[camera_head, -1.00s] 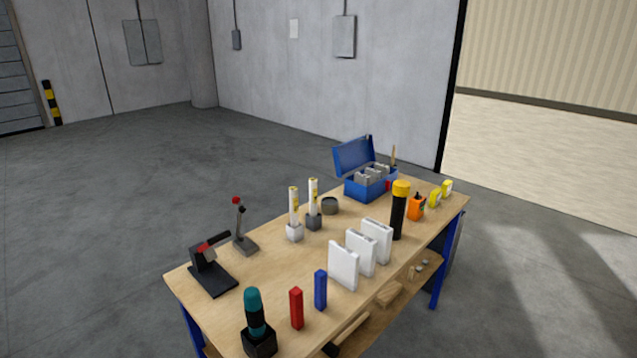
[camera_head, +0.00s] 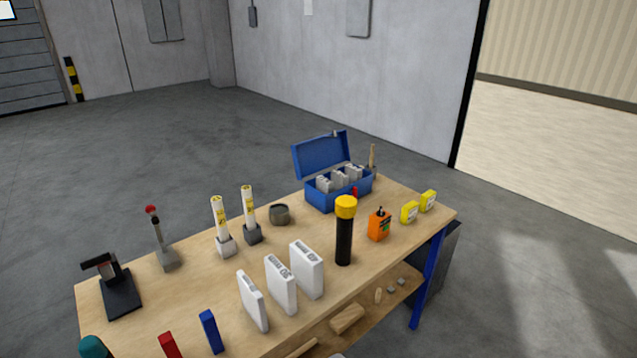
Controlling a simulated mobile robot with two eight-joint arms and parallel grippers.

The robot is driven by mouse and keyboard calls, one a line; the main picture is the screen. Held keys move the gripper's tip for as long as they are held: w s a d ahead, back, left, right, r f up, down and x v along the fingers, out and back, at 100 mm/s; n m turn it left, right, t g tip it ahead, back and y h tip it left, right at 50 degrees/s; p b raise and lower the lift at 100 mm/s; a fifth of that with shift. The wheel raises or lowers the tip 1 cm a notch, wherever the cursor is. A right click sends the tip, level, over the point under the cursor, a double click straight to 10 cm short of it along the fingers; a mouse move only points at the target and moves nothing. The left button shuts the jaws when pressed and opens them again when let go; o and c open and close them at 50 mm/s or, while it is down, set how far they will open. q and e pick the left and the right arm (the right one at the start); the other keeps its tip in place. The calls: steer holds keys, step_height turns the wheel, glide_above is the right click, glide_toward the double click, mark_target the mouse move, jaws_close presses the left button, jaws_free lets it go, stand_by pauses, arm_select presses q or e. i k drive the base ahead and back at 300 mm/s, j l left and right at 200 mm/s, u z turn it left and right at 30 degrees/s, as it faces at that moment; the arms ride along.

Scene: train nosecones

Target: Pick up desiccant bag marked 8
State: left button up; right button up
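Three white upright packs stand in a row near the front edge of the wooden table: a left one (camera_head: 252,300), a middle one (camera_head: 281,286) and a right one (camera_head: 307,270). Dark marks show on their tops, too small to read for sure. Several grey-white packs (camera_head: 340,178) also stand inside the open blue box (camera_head: 322,197) at the back. I cannot tell which item carries the mark 8. Neither of my grippers is in view.
On the table (camera_head: 190,300) stand a black cylinder with yellow cap (camera_head: 344,235), an orange device (camera_head: 379,226), yellow blocks (camera_head: 409,212), two white tubes (camera_head: 221,225), a round dark dish (camera_head: 279,215), a black stand (camera_head: 119,292), and blue (camera_head: 210,331) and red (camera_head: 169,345) blocks.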

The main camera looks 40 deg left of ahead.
mark_target(324, 186)
steer(key=i+u, duration=0.3)
steer(key=i+l+u, duration=0.15)
steer(key=i+u, duration=0.2)
steer(key=i, duration=0.2)
steer(key=i+l+u, duration=0.3)
steer(key=i+u, duration=0.2)
steer(key=u, duration=0.2)
steer(key=i+l+u, duration=0.1)
steer(key=u, duration=0.25)
steer(key=i+l+u, duration=0.1)
steer(key=u, duration=0.3)
steer(key=i+l+u, duration=0.2)
steer(key=u, duration=0.15)
steer(key=i+u, duration=0.2)
steer(key=u, duration=0.3)
steer(key=i+l+u, duration=0.15)
steer(key=u, duration=0.3)
steer(key=i+j, duration=0.15)
steer(key=j, duration=0.15)
